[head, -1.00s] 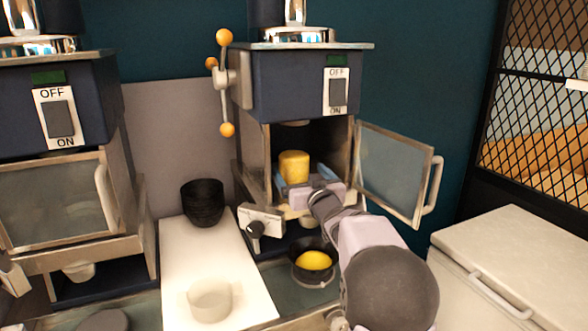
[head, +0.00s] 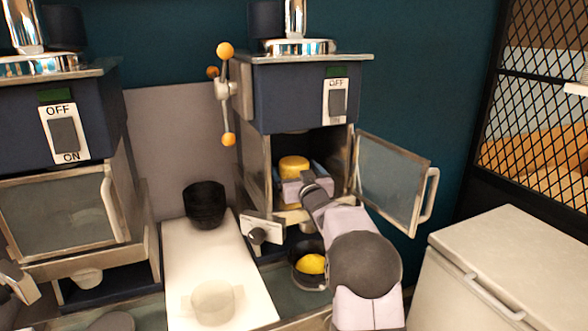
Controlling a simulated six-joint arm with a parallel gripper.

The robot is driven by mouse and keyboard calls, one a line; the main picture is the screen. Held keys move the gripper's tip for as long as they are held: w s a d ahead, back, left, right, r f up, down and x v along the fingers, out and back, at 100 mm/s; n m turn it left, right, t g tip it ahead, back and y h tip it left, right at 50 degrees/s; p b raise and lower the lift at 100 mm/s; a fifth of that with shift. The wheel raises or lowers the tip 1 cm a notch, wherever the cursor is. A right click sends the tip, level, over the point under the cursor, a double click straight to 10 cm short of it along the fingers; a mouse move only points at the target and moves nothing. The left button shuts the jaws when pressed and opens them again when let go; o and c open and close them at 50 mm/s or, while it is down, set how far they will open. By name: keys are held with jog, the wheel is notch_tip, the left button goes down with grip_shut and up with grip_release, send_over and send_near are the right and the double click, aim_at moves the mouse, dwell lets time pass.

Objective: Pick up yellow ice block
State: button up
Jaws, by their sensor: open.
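The yellow ice block (head: 293,166) is a short yellow cylinder inside the open chamber of the right machine (head: 300,95). My gripper (head: 294,180) reaches into the chamber from the front and right. Its blue-grey fingers stand apart at the left and right of the block. The lower part of the block is mostly hidden behind the gripper body. I cannot tell whether the fingers touch it.
The machine's glass door (head: 393,182) stands open to the right of my arm. A dark bowl with yellow content (head: 311,264) sits below the chamber. Black stacked bowls (head: 204,203) and a clear cup (head: 213,303) stand on the white board (head: 195,258). A white chest (head: 520,270) is at right.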

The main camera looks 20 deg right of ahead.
aim_at(295, 161)
jog(key=shift+w, duration=0.1)
jog(key=c, duration=1.4)
jog(key=shift+r, duration=0.15)
jog(key=shift+c, duration=0.5)
jog(key=shift+r+b, duration=0.2)
jog(key=shift+b, duration=0.25)
jog(key=shift+s+r, duration=0.2)
notch_tip(295, 161, up, 6)
jog(key=shift+r, duration=0.2)
jog(key=s+b, duration=0.4)
jog(key=s, duration=1.5)
jog(key=shift+s+f+b, duration=0.15)
jog(key=shift+s+b, duration=0.15)
jog(key=shift+b, duration=0.1)
